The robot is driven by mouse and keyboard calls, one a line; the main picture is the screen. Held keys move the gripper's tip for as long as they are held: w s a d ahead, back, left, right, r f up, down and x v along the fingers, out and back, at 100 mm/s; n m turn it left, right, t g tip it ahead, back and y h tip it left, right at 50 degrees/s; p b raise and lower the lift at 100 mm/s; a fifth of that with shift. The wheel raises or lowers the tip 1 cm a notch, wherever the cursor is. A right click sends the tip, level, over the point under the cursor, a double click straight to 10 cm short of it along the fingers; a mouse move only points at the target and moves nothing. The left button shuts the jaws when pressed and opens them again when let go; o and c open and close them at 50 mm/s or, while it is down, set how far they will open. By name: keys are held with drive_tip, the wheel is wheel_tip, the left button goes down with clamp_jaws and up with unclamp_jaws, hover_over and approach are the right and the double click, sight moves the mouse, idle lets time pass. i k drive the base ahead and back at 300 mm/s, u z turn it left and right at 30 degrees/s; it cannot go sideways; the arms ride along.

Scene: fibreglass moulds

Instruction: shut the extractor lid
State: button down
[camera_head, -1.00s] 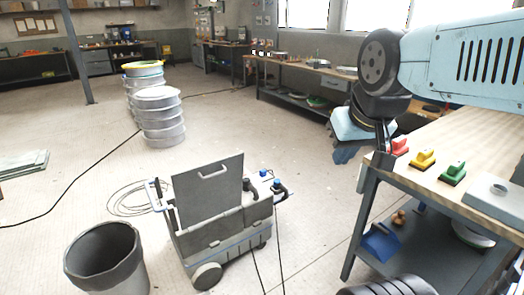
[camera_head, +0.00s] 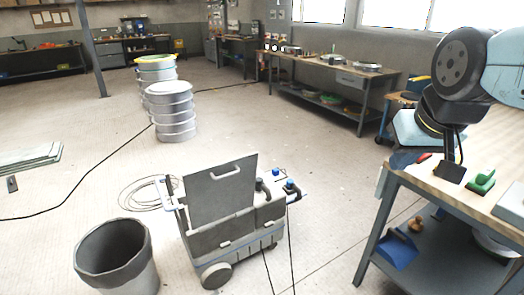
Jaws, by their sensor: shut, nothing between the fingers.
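The extractor (camera_head: 232,240) is a grey wheeled box on the floor at the centre. Its lid (camera_head: 217,200) stands raised, nearly upright, with a pale handle near the top edge. Hoses and blue-capped fittings sit on the extractor's right side.
A grey bin (camera_head: 117,262) stands left of the extractor. Stacked drums (camera_head: 170,112) stand behind. Cables cross the floor. Open floor lies between the drums and extractor.

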sight(214, 192)
drive_tip(key=i, duration=0.95)
drive_tip(key=u, duration=0.05)
